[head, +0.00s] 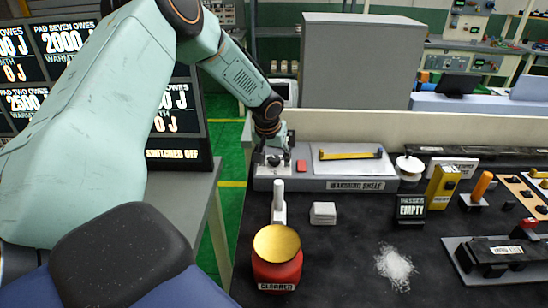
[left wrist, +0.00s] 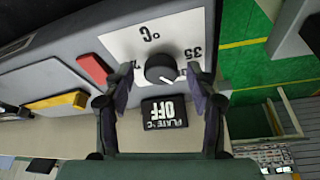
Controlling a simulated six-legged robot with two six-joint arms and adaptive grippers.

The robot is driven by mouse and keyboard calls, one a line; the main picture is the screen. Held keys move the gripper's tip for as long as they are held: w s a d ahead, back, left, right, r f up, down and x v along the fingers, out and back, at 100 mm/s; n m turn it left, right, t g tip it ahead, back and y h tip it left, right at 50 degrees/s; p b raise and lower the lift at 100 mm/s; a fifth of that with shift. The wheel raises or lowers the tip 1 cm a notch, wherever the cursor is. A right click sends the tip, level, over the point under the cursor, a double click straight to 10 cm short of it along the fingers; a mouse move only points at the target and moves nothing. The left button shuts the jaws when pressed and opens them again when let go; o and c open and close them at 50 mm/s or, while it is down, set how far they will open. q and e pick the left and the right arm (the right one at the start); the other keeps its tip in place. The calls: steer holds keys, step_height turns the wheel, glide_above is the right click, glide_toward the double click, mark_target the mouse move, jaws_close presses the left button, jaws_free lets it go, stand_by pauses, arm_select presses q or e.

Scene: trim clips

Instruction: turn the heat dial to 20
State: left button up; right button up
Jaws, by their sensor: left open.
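The heat dial (left wrist: 160,68) is a round black knob on a white scale card (left wrist: 130,40) marked °C, with 35 readable near its right side. Other scale marks are partly hidden by the fingers. A pale pointer mark on the knob faces the lower right of the picture. A small black display (left wrist: 164,113) beside the dial reads PLATE °C OFF. My left gripper (left wrist: 159,84) is open, with one finger on each side of the dial; I cannot tell whether they touch it. In the head view my left gripper (head: 272,146) is over the left end of the warming shelf (head: 290,184).
A red block (head: 301,166) and a yellow bar (head: 350,153) lie on the shelf to the right of the gripper. A red jar with a yellow lid (head: 277,245) and a white block (head: 323,213) stand in front. White powder (head: 396,268) lies on the dark bench.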

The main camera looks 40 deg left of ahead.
arm_select(q)
steer(key=shift+s, duration=0.1)
steer(key=shift+s+r, duration=0.1)
steer(key=shift+s, duration=0.05)
steer(key=shift+w+a+f, duration=0.1)
steer(key=shift+w+f, duration=0.1)
steer(key=shift+w, duration=0.05)
steer(key=c, duration=1.1)
steer(key=shift+c, duration=0.2)
arm_select(e)
steer(key=shift+s, duration=0.1)
arm_select(q)
steer(key=shift+r, duration=0.1)
arm_select(e)
steer(key=shift+r, duration=0.2)
